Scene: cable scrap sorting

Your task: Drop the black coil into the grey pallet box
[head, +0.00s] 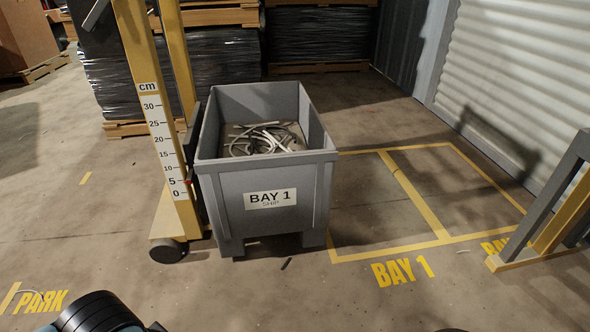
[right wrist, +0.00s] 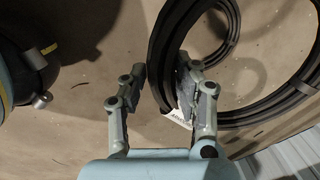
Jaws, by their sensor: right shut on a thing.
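The grey pallet box (head: 231,212) stands on the floor in the middle of the head view, open at the top, with a "BAY 1 SHIP" label on its front. Light and dark cable scraps (head: 262,139) lie inside it. The black coil (right wrist: 160,62) fills the upper right of the right wrist view and carries a white tag (right wrist: 177,119). My right gripper (right wrist: 158,88) is shut on one side of the coil, with fingers on both sides of the strands. The coil is not clearly seen in the head view. My left gripper is in neither view.
A yellow lift mast (head: 151,95) with a cm scale stands against the box's left side. Yellow floor lines (head: 415,195) mark an empty bay to the right. Wrapped pallet stacks (head: 222,60) stand behind. A yellow and grey frame (head: 560,215) stands at the right edge.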

